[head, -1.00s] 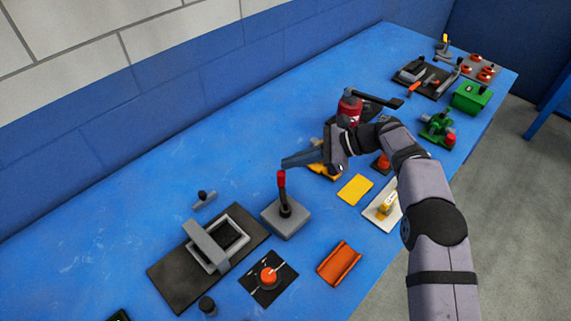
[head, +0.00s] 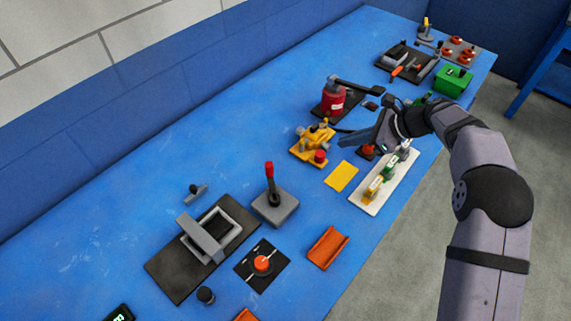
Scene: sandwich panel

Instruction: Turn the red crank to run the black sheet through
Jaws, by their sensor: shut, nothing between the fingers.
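My gripper (head: 345,141) is shut and empty, with its blue-grey fingers pointing left above the bench. It is to the right of a yellow device (head: 310,139) with a red knob (head: 320,156) at its front; they look apart, though height is hard to judge. A green device (head: 424,98) lies mostly hidden behind my arm; its red end does not show. I cannot tell which red part is the crank. I cannot make out a separate black sheet.
A red canister (head: 333,98) with a black lever stands behind my gripper. A yellow sheet (head: 341,177) and a white board (head: 370,205) with small blocks lie in front. A grey lever box (head: 275,207) is left. The bench's back left is clear.

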